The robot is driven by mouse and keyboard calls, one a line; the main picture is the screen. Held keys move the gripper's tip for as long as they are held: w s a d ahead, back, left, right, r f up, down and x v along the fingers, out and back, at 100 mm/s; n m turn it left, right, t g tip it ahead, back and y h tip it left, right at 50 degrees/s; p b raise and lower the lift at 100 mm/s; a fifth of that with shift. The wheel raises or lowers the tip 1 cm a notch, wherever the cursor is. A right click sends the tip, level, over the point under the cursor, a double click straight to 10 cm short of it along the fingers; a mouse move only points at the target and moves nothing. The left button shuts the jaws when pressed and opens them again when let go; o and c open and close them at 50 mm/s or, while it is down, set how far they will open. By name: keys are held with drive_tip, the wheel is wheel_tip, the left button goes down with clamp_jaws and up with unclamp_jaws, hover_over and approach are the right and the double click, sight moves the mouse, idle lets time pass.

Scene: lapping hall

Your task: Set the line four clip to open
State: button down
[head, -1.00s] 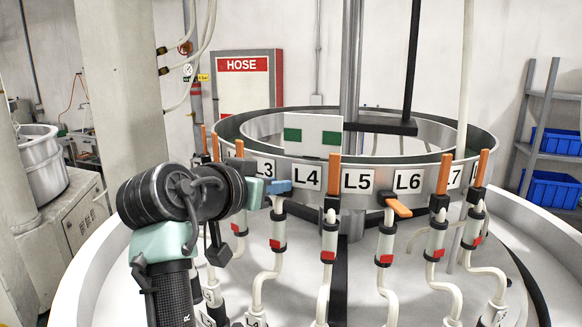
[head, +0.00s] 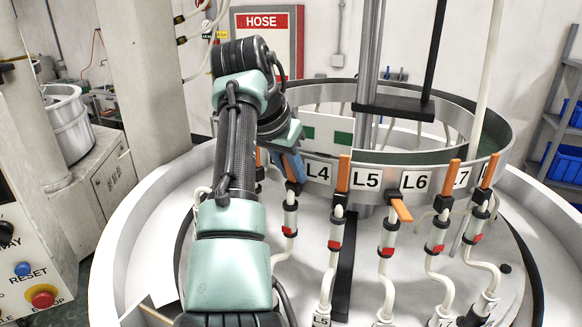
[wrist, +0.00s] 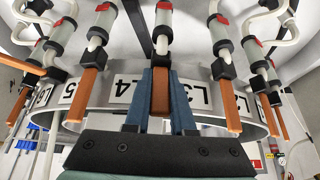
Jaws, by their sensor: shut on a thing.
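The line four clip has a grey-white body with a red tab (head: 290,212) and stands at the ring's front left, just left of the L4 label (head: 318,171). Its orange lever (wrist: 160,95) is in the middle of the wrist view, between the L4 and L3 labels. The blue fingers of my gripper (wrist: 160,76) lie on both sides of this lever, shut on it. In the head view my gripper (head: 290,166) comes down onto the clip from the upper left and hides most of the lever. The lever's exact tilt cannot be told.
The line five clip lever (head: 343,172) stands upright close on the right. The lever left of L6 (head: 401,210) sticks outward. The line three lever (wrist: 223,104) is close on the other side. Pale hoses (head: 327,275) hang below. A control panel (head: 35,265) is at left.

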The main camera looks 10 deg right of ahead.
drive_tip(key=shift+w+d+r+g+y, duration=0.15)
drive_tip(key=shift+w+d+g+y, duration=0.1)
drive_tip(key=shift+g+y, duration=0.45)
idle(0.5)
drive_tip(key=c, duration=0.8)
unclamp_jaws()
drive_tip(key=shift+o, duration=0.2)
